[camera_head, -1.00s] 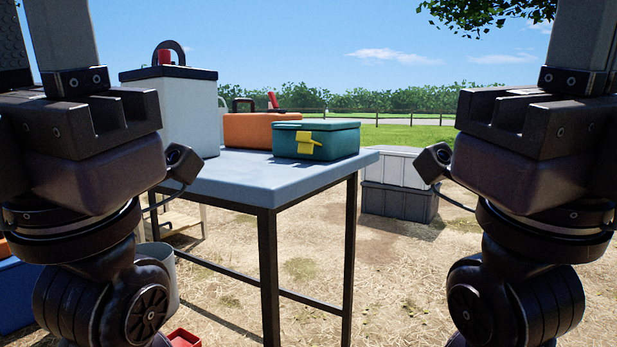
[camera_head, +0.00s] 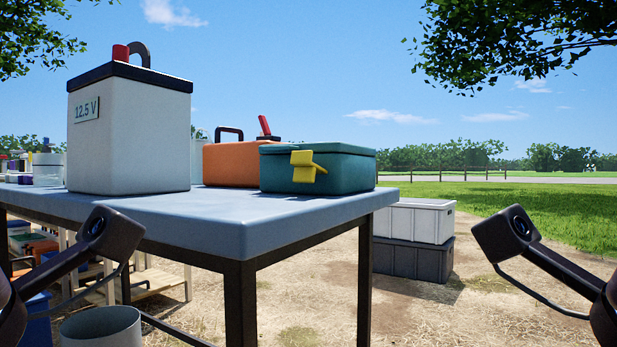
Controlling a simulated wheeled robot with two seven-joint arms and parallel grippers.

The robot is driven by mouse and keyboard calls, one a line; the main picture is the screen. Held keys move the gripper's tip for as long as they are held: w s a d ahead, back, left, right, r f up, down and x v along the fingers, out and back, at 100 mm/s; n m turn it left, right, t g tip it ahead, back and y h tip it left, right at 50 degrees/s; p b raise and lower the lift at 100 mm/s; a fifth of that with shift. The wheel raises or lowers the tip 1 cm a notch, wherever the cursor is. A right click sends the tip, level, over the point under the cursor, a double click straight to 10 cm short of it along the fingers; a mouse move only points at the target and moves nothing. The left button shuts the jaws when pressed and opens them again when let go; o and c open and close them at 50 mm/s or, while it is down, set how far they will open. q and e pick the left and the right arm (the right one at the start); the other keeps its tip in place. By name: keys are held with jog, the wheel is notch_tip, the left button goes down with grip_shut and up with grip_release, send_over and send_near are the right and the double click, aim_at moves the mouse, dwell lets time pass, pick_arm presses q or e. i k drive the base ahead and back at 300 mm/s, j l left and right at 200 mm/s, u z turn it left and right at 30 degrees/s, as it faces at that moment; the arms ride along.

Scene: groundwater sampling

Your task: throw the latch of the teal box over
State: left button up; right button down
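The teal box (camera_head: 335,172) stands shut on the right end of the blue-grey table (camera_head: 215,222). Its yellow latch (camera_head: 304,166) is on the front face, toward the left, with a small tab sticking out to the right. Whether the latch is fastened I cannot tell. Parts of my two arms show at the lower left and lower right edges, each with a small camera on a stalk. The fingers of both grippers are outside the picture. Nothing of mine touches the box.
A white battery-like box (camera_head: 135,135) marked 12.5 V stands left on the table. An orange case (camera_head: 230,164) is behind, beside the teal box. Grey crates (camera_head: 412,256) are stacked on the ground to the right. A bucket (camera_head: 101,328) stands below left.

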aim_at(306, 171)
jog(key=k, duration=1)
